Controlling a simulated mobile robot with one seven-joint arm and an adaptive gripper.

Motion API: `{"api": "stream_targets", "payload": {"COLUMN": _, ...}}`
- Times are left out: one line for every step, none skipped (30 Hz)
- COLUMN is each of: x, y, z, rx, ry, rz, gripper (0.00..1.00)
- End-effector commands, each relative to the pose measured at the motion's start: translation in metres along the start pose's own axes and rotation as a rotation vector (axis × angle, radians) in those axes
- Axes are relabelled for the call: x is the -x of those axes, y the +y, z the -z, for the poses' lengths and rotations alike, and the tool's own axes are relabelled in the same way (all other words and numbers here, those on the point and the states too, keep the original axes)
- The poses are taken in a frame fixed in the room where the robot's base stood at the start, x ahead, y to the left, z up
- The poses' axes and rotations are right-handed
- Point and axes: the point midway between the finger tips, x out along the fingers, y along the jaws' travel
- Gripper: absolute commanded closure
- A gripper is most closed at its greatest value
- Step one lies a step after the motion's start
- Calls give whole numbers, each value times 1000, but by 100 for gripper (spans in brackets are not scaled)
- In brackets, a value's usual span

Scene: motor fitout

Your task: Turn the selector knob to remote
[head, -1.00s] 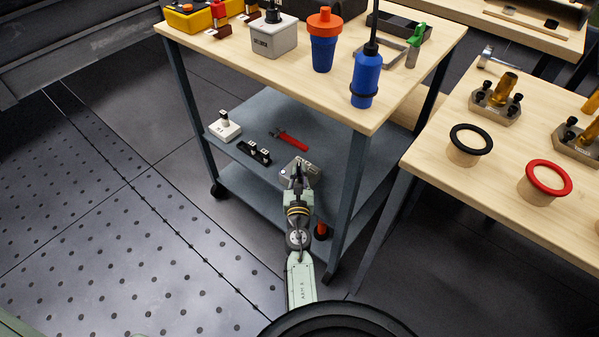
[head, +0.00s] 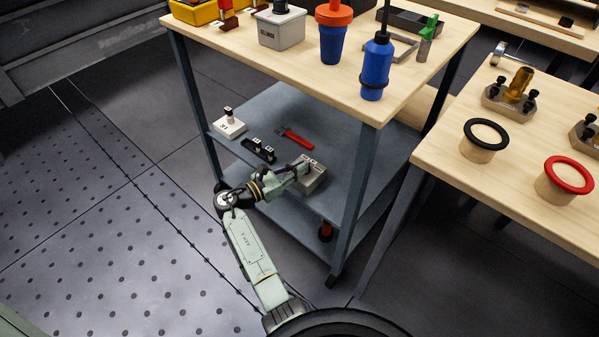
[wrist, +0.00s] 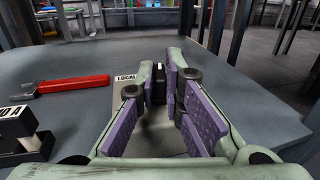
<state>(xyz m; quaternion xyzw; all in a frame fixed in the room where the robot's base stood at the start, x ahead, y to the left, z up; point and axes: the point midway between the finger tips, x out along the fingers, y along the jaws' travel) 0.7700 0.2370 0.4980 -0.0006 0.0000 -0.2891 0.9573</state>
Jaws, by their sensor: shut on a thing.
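The selector box (head: 314,180) is a small pale grey block on the trolley's upper lower-shelf, near its front right. My gripper (head: 302,166) reaches it from the left and covers part of it. In the wrist view, my gripper's purple finger pads (wrist: 157,100) stand on either side of a small black knob (wrist: 159,82) and are shut on it. A label reading LOCAL (wrist: 125,78) shows on the box face, just left of the knob. Any other label, and which way the knob points, are hidden by the fingers.
On the same shelf lie a red-handled tool (head: 295,138), a black switch block (head: 258,150) and a white switch box (head: 229,124). The trolley's front leg (head: 357,195) stands right of the selector box. The wooden top (head: 300,75) overhangs the shelf.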

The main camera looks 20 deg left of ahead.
Motion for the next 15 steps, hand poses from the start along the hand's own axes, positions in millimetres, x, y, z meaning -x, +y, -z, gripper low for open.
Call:
{"api": "stream_targets", "payload": {"x": -1, "y": 5, "z": 2, "rx": -6, "ry": -4, "rz": 42, "gripper": 100}}
{"api": "stream_targets", "payload": {"x": -1, "y": 6, "z": 2, "rx": -6, "ry": -4, "rz": 71, "gripper": 100}}
{"api": "stream_targets", "payload": {"x": -1, "y": 6, "z": 2, "rx": -7, "ry": -4, "rz": 108, "gripper": 100}}
{"api": "stream_targets", "payload": {"x": -1, "y": 7, "z": 3, "rx": -6, "ry": -3, "rz": 136, "gripper": 100}}
{"api": "stream_targets", "payload": {"x": -1, "y": 7, "z": 3, "rx": -6, "ry": -3, "rz": 163, "gripper": 100}}
{"api": "stream_targets", "payload": {"x": -2, "y": 8, "z": 4, "rx": -6, "ry": -3, "rz": 198, "gripper": 100}}
{"api": "stream_targets", "payload": {"x": -2, "y": 8, "z": 3, "rx": -6, "ry": -3, "rz": 224, "gripper": 100}}
{"api": "stream_targets", "payload": {"x": -2, "y": 8, "z": 4, "rx": -6, "ry": -2, "rz": 249, "gripper": 100}}
{"api": "stream_targets", "payload": {"x": -2, "y": 9, "z": 4, "rx": -6, "ry": -2, "rz": 281, "gripper": 100}}
{"api": "stream_targets", "payload": {"x": -2, "y": 9, "z": 4, "rx": -5, "ry": -2, "rz": 304, "gripper": 100}}
{"api": "stream_targets", "payload": {"x": -3, "y": 10, "z": 4, "rx": -5, "ry": -2, "rz": 325, "gripper": 100}}
{"api": "stream_targets", "payload": {"x": -3, "y": 10, "z": 4, "rx": -5, "ry": -2, "rz": 353, "gripper": 100}}
{"api": "stream_targets", "payload": {"x": -3, "y": 10, "z": 4, "rx": -5, "ry": -1, "rz": 374, "gripper": 100}}
{"api": "stream_targets", "payload": {"x": -4, "y": 11, "z": 4, "rx": -5, "ry": -1, "rz": 392, "gripper": 100}}
{"api": "stream_targets", "payload": {"x": -4, "y": 10, "z": 4, "rx": -5, "ry": -1, "rz": 416, "gripper": 100}}
